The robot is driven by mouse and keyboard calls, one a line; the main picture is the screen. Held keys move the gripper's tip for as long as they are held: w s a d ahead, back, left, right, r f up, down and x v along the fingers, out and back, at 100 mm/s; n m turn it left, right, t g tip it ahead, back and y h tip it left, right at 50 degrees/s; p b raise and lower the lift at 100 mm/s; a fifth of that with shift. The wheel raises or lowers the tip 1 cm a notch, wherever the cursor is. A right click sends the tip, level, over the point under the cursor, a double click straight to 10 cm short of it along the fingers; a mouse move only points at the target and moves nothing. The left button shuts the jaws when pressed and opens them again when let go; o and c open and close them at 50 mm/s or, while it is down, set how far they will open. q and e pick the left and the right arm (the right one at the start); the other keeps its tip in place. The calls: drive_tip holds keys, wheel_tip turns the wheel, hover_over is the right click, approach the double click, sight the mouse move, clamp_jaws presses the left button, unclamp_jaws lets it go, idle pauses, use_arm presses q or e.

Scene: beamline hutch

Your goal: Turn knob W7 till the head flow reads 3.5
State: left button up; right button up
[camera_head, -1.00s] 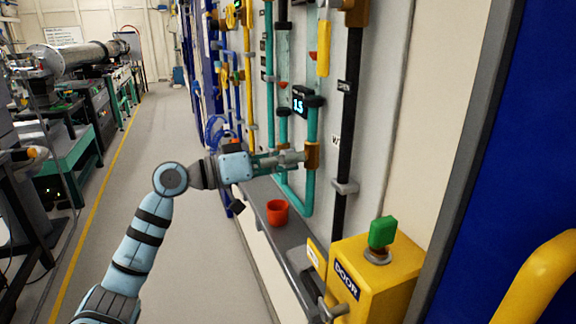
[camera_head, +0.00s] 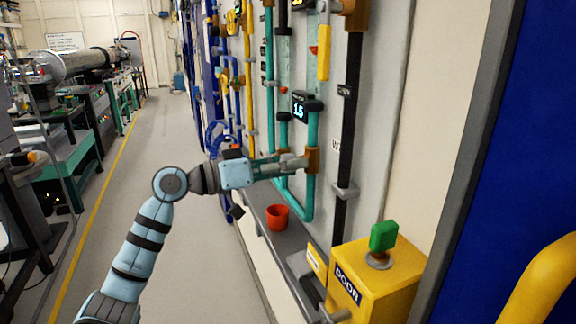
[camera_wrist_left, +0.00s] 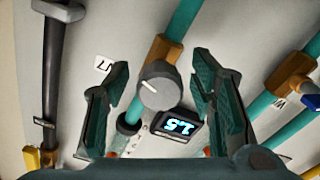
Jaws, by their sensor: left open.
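The grey knob (camera_wrist_left: 160,88) with a white pointer line sits on a brass valve body (camera_wrist_left: 165,50) on a teal pipe. A label plate (camera_wrist_left: 103,63) beside it is partly covered; I read a 7. The flow display (camera_wrist_left: 176,126) near the knob reads 1.5; it also shows in the head view (camera_head: 300,106). My left gripper (camera_head: 290,164) reaches the brass valve from the left. In the wrist view the left gripper (camera_wrist_left: 168,82) is open, its fingers on either side of the knob with gaps. My right gripper is not in view.
A grey ledge (camera_head: 262,204) below the pipes holds a red cup (camera_head: 277,217). A yellow door box (camera_head: 385,283) with a green knob (camera_head: 383,237) stands at the lower right. Black and teal pipes line the wall. The aisle floor at left is open.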

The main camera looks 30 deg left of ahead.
use_arm(q)
drive_tip(key=shift+s+a, duration=0.25)
drive_tip(key=shift+a, duration=0.1)
drive_tip(key=v, duration=0.6)
drive_tip(key=shift+s, duration=0.3)
drive_tip(key=shift+a, duration=0.1)
drive_tip(key=shift+a, duration=0.1)
